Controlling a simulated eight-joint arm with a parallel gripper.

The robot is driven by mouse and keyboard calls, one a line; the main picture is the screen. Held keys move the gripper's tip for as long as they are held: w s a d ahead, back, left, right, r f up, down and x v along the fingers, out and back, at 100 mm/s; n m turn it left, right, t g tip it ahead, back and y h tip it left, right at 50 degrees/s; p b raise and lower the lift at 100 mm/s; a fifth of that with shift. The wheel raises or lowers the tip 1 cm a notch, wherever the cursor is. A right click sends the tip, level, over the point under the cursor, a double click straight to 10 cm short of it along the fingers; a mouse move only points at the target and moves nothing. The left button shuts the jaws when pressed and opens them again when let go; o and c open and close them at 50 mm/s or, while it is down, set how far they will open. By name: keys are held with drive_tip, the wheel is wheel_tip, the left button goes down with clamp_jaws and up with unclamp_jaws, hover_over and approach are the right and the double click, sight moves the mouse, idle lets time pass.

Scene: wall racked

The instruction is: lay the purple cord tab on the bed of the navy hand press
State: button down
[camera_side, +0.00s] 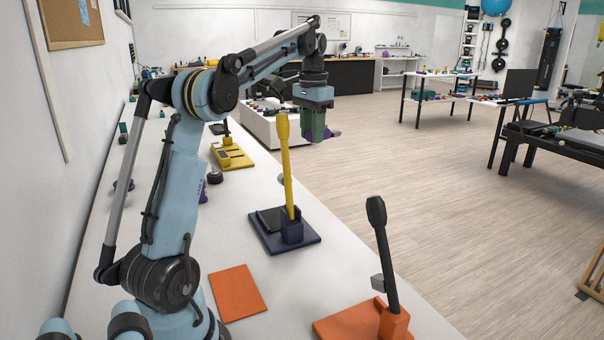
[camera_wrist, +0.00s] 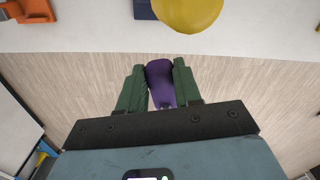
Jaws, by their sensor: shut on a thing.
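My gripper (camera_side: 317,128) is shut on the purple cord tab (camera_wrist: 161,82), which sits between its two green fingers in the wrist view. In the side view only a bit of the tab (camera_side: 334,133) shows past the fingers, held high in the air. The navy hand press (camera_side: 299,241) stands on the white bench, with a dark bed (camera_side: 267,221) at its left. Its yellow lever (camera_side: 287,170) stands upright, its knob close to my gripper's left in the picture. In the wrist view the yellow knob (camera_wrist: 188,12) hides most of the press.
An orange press (camera_side: 352,322) with an upright black lever (camera_side: 383,245) stands at the front. An orange plate (camera_side: 238,292) lies on the bench. A yellow press (camera_side: 232,155), a black round piece (camera_side: 215,176) and a small purple item (camera_side: 203,192) stand farther back.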

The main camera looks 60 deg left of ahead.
drive_tip(key=s+a+r, duration=0.2)
drive_tip(key=s+a, duration=0.5)
drive_tip(key=a, duration=0.4)
drive_tip(key=m, duration=2.1)
hover_over(274, 212)
wheel_tip(274, 212, down, 17)
drive_tip(key=shift+r, duration=0.2)
drive_tip(key=shift+f, duration=3.9)
drive_tip(key=shift+f, duration=0.6)
